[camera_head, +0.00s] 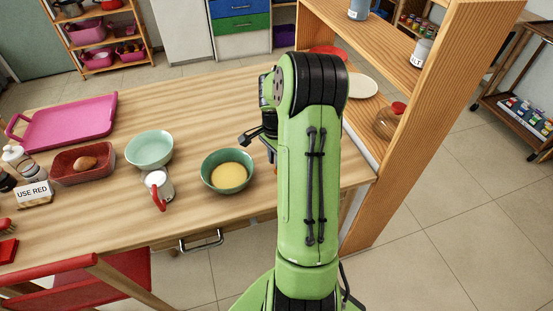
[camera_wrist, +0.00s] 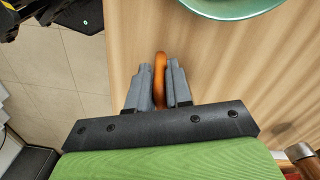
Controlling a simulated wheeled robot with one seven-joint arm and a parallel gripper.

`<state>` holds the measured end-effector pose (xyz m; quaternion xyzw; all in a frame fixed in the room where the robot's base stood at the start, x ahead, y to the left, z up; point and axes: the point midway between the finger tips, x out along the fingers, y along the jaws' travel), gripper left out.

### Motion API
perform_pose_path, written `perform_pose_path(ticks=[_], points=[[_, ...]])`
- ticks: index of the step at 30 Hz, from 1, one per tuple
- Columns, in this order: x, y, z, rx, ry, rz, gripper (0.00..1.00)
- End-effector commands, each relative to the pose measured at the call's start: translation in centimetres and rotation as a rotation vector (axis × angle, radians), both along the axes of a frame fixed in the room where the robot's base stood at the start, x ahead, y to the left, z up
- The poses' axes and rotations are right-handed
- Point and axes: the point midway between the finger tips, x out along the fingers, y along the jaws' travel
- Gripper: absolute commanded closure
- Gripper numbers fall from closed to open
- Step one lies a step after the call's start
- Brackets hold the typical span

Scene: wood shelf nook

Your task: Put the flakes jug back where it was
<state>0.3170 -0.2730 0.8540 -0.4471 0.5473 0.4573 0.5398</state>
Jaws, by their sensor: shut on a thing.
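My gripper (camera_wrist: 159,75) is shut on an orange, curved, handle-like piece (camera_wrist: 160,70) in the wrist view. In the head view my arm hides most of the gripper, and only a small orange patch shows beside it. No jug body shows with the orange piece, so I cannot tell whether it belongs to the flakes jug. A blue-grey labelled vessel (camera_head: 359,9) stands on the upper shelf, cut off by the frame. A grey labelled vessel (camera_head: 423,50) stands farther right on that shelf. No flakes label is readable.
A green bowl of yellow stuff (camera_head: 228,171), a red-handled vessel (camera_head: 159,188), a pale green bowl (camera_head: 149,149), a red tray with a bun (camera_head: 66,170) and a pink tray (camera_head: 70,122) sit on the table. The lower shelf holds a white plate (camera_head: 363,87) and red-lidded jar (camera_head: 388,120).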

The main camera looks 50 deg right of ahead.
Motion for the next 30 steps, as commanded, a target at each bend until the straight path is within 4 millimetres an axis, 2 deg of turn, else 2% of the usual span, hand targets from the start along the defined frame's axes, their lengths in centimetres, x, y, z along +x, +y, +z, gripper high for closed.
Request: perform_pose_path(ticks=[4, 5, 9, 17, 20, 30], points=[[0.0, 0.0, -0.4, -0.001, 0.000, 0.000, 1.00], [0.0, 0.0, -0.4, 0.000, 0.000, 0.000, 0.76], [0.0, 0.0, -0.3, 0.000, 0.000, 0.000, 0.55], [0.0, 0.0, -0.2, 0.000, 0.000, 0.000, 0.55], [0.1, 0.0, 0.8, -0.001, -0.001, 0.000, 0.55], [0.2, -0.1, 9.6, -0.003, -0.003, -0.001, 0.55]])
